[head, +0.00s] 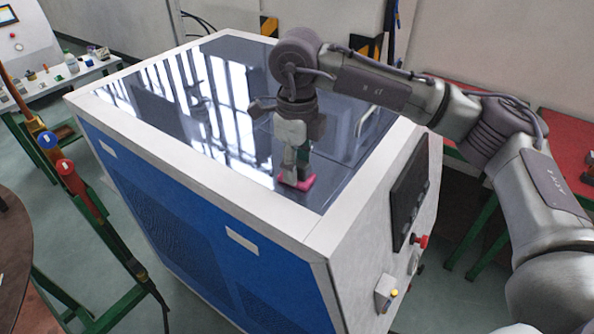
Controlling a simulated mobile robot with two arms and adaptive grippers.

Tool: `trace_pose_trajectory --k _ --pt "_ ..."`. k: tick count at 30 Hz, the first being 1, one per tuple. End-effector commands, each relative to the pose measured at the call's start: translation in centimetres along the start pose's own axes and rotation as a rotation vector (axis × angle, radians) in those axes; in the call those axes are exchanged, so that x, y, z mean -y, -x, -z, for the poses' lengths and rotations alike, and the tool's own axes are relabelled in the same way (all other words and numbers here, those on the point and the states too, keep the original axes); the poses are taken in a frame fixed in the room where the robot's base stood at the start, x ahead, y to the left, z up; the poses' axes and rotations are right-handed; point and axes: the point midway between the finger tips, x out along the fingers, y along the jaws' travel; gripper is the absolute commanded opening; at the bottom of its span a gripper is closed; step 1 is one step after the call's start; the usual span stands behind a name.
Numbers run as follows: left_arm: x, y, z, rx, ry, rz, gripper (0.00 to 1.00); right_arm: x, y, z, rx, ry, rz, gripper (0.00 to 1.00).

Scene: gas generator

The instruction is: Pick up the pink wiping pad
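The pink wiping pad (298,183) lies on the dark glossy top (345,185) of the blue and white generator cabinet, close to the near right corner. My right arm comes in from the right and reaches down over the cabinet. My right gripper (297,172) points down, with its fingertips right at the pad. The fingers cover part of the pad, and I cannot tell whether they grip it or stand around it. My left gripper is not in view.
The cabinet's right face carries a dark screen (409,190) and a red knob (421,241). A red-topped table (568,135) stands behind at the right. A green frame with tools is at the left. A bench (60,82) with small items is at the far left. The cabinet's top is otherwise clear.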

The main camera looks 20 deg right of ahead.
Motion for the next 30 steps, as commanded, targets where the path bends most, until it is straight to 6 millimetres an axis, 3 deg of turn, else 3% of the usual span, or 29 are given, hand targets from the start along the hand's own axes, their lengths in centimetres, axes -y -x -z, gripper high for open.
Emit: trace_pose_trajectory --k 1,6,17,25,30 --pt "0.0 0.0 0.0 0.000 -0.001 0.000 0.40 0.0 0.0 0.0 0.000 0.000 0.000 0.27" --pt "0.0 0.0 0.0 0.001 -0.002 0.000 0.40 0.0 0.0 0.0 0.000 0.000 0.000 0.00" --pt "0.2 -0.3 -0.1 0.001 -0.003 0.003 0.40 0.0 0.4 -0.1 0.002 0.000 0.001 0.00" --pt "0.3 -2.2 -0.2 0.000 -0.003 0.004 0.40 0.0 3.7 -0.1 0.006 0.000 0.003 0.00" --pt "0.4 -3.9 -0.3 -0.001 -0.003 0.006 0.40 -0.5 5.9 3.7 0.006 -0.001 0.002 0.00"
